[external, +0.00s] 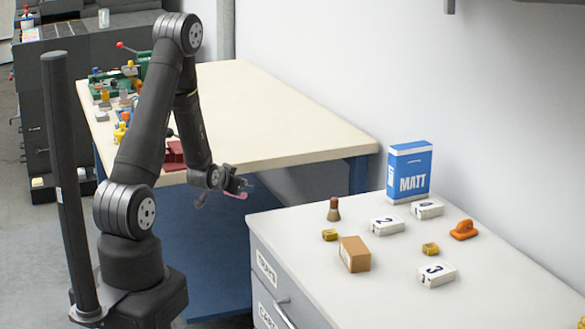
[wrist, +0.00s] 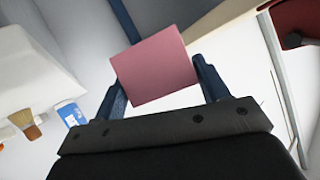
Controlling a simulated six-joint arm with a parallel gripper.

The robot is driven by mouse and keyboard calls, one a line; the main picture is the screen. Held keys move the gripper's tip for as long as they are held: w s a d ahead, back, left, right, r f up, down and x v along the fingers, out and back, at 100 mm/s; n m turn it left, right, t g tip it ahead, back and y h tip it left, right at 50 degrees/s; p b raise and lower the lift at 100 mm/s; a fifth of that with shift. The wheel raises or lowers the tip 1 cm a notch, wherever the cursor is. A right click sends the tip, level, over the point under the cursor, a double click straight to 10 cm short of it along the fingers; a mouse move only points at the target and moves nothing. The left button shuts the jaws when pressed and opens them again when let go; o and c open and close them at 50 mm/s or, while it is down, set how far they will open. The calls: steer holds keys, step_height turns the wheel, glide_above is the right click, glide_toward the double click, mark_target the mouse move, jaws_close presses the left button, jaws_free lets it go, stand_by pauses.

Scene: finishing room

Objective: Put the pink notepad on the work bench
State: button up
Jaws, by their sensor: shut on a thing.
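My gripper (external: 236,187) is shut on the pink notepad (wrist: 155,70). In the wrist view the notepad is a flat pink block between the two blue fingers (wrist: 160,88). In the external view only a thin pink edge of the notepad (external: 237,195) shows at the fingertips. The work bench (external: 270,115) has a cream top and blue legs and stands behind my gripper. My gripper and the notepad appear in front of the bench's near edge, left of the drawer cabinet; their exact height is hard to tell.
The drawer cabinet (external: 400,290) at right holds a blue and white box (external: 409,172), a brush (external: 333,210), a cardboard box (external: 355,254), numbered white boxes and an orange tool. The bench's left side is crowded with small items and a dark red object (external: 174,156); its middle and right are clear.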

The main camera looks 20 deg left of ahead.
steer(key=w+a+r+m+g+h, duration=0.1)
steer(key=w+a+r+m+h, duration=0.3)
steer(key=r, duration=0.3)
steer(key=w+a+r+m+g+h, duration=0.1)
steer(key=w+a+r, duration=0.35)
steer(key=r, duration=0.25)
steer(key=w+a+r+m+g+h, duration=0.1)
steer(key=w+a+r+m+h, duration=0.3)
steer(key=r, duration=0.3)
steer(key=shift+n+y, duration=0.3)
steer(key=shift+n, duration=0.3)
steer(key=a+f, duration=0.4)
steer(key=a, duration=0.7)
steer(key=s+a+f, duration=0.1)
steer(key=a+f, duration=0.4)
steer(key=a, duration=0.6)
steer(key=a+f, duration=0.4)
steer(key=a, duration=0.7)
steer(key=shift+s+f, duration=0.2)
steer(key=shift+f, duration=0.05)
steer(key=shift+a+f, duration=0.4)
steer(key=shift+a, duration=0.15)
steer(key=shift+s+f, duration=0.1)
steer(key=shift+f, duration=1.8)
steer(key=shift+f, duration=0.4)
